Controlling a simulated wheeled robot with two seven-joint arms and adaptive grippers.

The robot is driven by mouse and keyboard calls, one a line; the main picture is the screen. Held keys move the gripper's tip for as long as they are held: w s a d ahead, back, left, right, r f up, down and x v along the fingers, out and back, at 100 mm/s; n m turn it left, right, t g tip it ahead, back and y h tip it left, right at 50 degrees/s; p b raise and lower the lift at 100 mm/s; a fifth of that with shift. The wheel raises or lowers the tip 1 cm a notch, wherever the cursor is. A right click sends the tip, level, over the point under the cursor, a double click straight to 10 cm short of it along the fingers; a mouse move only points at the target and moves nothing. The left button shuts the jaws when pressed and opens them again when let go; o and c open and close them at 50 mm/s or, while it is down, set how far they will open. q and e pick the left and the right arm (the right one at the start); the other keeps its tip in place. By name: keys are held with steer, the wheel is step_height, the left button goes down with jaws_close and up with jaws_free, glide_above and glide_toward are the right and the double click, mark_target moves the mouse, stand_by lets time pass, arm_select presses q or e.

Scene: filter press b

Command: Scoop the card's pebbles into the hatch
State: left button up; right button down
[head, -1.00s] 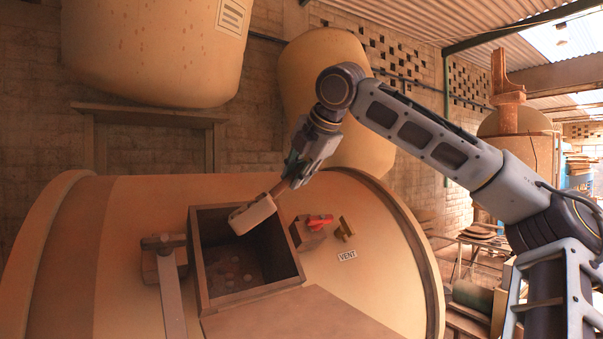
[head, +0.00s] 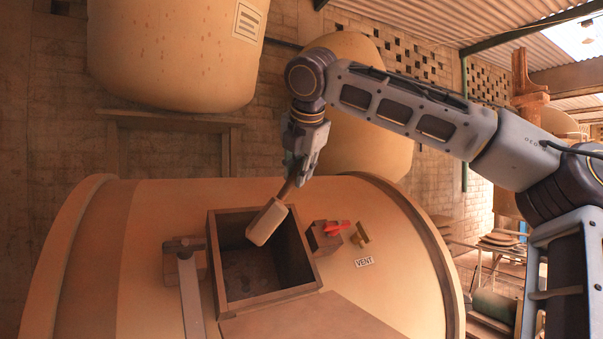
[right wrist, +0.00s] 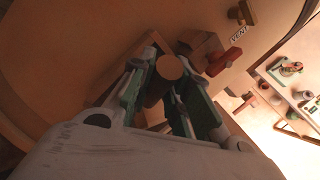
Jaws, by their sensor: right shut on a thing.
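My right gripper (head: 299,171) hangs above the tank, shut on the handle of a pale scoop (head: 267,222). The scoop's head tilts down to the left over the open hatch (head: 214,265), a square dark-walled opening on the tank top. In the right wrist view, the round end of the scoop's handle (right wrist: 169,67) sits between the green-lined fingers. The hatch floor shows a few faint dark spots; I cannot tell what they are. The inside of the scoop is turned away. No card shows, and my left gripper is out of view.
Beside the hatch stand a red-handled valve (head: 335,227), a small brass fitting (head: 360,236) and a VENT label (head: 364,262). A metal arm (head: 191,290) lies at the hatch's left. In the right wrist view, a table (right wrist: 286,80) with small items stands at the right.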

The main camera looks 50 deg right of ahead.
steer(key=shift+d, duration=0.15)
steer(key=shift+s+r, duration=0.1)
steer(key=shift+s+r, duration=0.2)
steer(key=shift+r, duration=0.15)
steer(key=d+v, duration=0.2)
steer(key=v, duration=0.9)
steer(key=shift+s+r, duration=0.35)
stand_by(0.5)
stand_by(0.7)
